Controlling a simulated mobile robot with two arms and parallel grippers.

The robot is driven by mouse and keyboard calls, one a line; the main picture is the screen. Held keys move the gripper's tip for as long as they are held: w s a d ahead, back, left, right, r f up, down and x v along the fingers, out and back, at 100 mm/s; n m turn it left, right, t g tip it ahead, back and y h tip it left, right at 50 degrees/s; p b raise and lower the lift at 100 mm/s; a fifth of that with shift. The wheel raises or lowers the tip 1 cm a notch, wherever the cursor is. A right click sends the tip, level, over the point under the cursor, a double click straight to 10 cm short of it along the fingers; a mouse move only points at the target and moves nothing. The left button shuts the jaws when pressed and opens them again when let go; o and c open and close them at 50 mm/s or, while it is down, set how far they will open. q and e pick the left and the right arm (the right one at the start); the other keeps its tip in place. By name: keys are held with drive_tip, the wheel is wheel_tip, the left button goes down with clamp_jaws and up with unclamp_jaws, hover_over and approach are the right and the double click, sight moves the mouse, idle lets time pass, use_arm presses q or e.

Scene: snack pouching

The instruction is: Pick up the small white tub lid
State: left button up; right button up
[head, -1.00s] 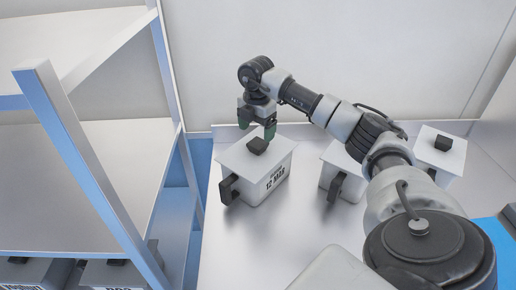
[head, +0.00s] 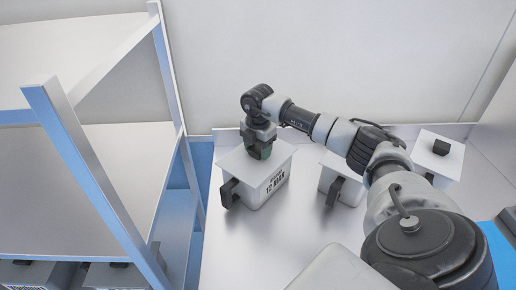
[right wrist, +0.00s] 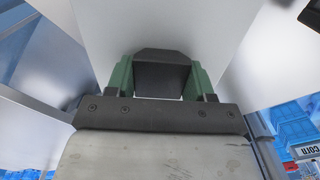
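The small white tub (head: 262,192) stands upright on the metal table, marked "12 MAR" on its front, with a black handle on its left side. Its white lid (head: 236,160) lies flat on top. My right gripper (head: 260,152) is over the middle of the lid, pointing down, and covers the knob in the head view. In the right wrist view, the lid's black knob (right wrist: 162,77) fills the space between the green fingers of the right gripper (right wrist: 160,82), with no clear gap on either side. The lid appears seated on the tub. My left gripper is not in view.
Another white tub (head: 341,180) stands to the right, partly behind my arm, and a third lidded tub (head: 440,150) is further right. A blue-framed shelf (head: 92,170) stands close on the left. A pale surface (head: 340,270) is at the lower middle.

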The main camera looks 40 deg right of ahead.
drive_tip(key=shift+c, duration=0.9)
drive_tip(key=shift+r, duration=0.1)
